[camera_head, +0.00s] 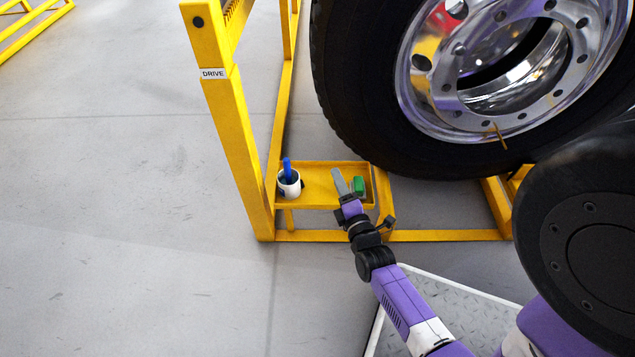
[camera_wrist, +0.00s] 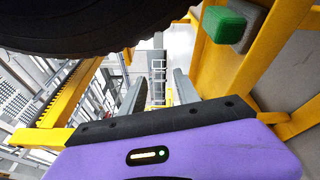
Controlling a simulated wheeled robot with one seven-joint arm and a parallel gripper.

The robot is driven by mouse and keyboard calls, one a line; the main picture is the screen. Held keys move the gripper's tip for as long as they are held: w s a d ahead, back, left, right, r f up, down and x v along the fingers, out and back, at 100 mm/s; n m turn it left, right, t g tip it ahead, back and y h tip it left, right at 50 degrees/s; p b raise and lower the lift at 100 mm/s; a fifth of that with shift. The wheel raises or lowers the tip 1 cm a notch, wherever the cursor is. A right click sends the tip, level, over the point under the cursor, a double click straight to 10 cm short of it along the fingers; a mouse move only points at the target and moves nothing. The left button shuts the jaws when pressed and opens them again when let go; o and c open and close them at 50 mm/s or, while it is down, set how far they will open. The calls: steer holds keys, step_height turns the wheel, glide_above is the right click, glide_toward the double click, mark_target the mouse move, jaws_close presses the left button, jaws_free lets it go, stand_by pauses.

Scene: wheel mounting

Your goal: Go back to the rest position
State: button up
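My gripper (camera_head: 338,176) shows in the head view over the small yellow tray, at the end of my purple and black arm. In the wrist view its two grey fingers (camera_wrist: 159,88) stand apart with nothing between them. Beyond the fingers I see the yellow frame and the background of the hall. The arm reaches up from the lower right of the head view.
A yellow tray (camera_head: 318,198) on the yellow stand (camera_head: 236,130) holds a white mug (camera_head: 289,188) with a blue item and a green block (camera_head: 359,185), also close by in the wrist view (camera_wrist: 223,24). A large tyre (camera_head: 345,95) hangs close behind.

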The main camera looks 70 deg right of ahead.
steer(key=shift+v, duration=1.35)
